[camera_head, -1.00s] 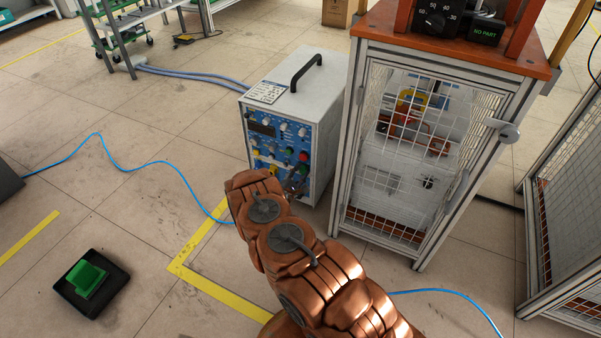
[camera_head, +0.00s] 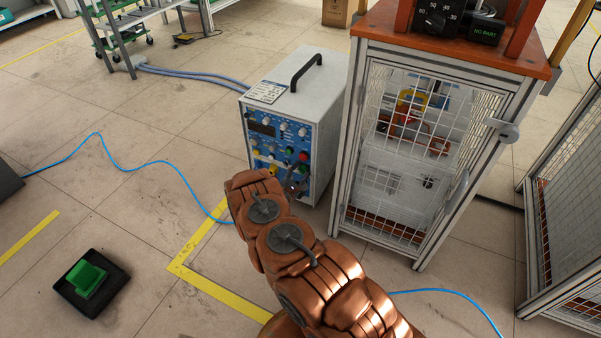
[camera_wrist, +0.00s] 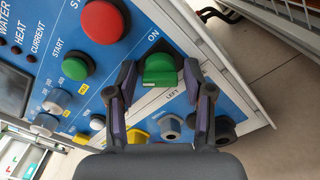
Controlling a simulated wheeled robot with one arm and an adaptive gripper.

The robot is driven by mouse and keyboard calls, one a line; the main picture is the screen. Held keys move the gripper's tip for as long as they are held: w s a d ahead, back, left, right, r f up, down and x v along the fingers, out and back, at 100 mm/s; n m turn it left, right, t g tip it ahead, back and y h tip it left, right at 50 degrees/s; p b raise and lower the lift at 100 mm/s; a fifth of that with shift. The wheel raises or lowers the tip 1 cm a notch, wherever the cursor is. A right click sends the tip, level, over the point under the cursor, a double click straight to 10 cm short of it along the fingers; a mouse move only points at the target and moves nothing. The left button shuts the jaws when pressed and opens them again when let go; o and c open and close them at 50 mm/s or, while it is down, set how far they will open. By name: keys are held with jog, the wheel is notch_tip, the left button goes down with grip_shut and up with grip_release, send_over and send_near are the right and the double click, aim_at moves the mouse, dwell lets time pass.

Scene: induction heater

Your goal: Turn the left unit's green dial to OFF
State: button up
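The green dial (camera_wrist: 160,72) sits on the blue front panel of the left unit (camera_head: 262,128), a white and blue box. In the wrist view, the word ON is printed just above the dial and LEFT just below it. A pale line marks the dial's lower edge. My gripper (camera_wrist: 160,66) is open, with one finger on each side of the dial and a visible gap to it on both sides. In the head view my gripper (camera_head: 293,180) is at the panel's lower right part, and my arm hides some of the panel.
A yellow knob (camera_wrist: 137,136) and a grey knob (camera_wrist: 170,127) lie below. A caged cabinet (camera_head: 400,150) stands close right of the unit.

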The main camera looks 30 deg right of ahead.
jog(key=shift+o, duration=0.3)
jog(key=v, duration=1.2)
dwell(0.3)
